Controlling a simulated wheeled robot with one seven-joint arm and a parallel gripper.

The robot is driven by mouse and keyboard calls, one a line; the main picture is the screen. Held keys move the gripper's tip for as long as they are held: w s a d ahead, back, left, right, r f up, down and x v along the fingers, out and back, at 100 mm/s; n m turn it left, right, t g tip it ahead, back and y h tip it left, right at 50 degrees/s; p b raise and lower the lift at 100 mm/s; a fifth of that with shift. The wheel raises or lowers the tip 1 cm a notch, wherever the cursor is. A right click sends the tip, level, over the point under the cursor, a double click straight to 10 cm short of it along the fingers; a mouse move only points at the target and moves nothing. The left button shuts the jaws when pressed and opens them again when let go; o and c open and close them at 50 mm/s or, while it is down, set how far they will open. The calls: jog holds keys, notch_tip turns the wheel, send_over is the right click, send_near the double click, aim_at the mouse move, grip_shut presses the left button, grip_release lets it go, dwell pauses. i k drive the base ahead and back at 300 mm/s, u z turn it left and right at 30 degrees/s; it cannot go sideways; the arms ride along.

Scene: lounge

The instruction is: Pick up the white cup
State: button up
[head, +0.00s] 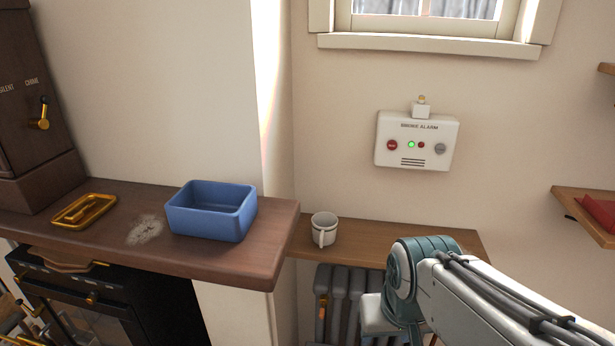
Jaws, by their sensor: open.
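The white cup (324,230) stands upright on a brown wooden shelf (375,241), near the shelf's left end and close to the wall. Its handle faces the front, slightly left. Nothing touches the cup, and its inside is only partly seen. My arm comes in from the lower right, and its bent joint is to the right of the cup and nearer to me. My gripper is not visible in the head view.
A blue box (211,211) and a brass tray (85,210) sit on a wooden mantel (190,250) to the cup's left. A grey radiator (338,295) is under the shelf. A smoke alarm (417,141) hangs on the wall. The shelf right of the cup looks clear.

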aim_at(324, 224)
jog(key=u, duration=0.05)
jog(key=k, duration=0.4)
jog(key=z, duration=0.75)
jog(key=i, duration=1.25)
jog(key=u, duration=0.4)
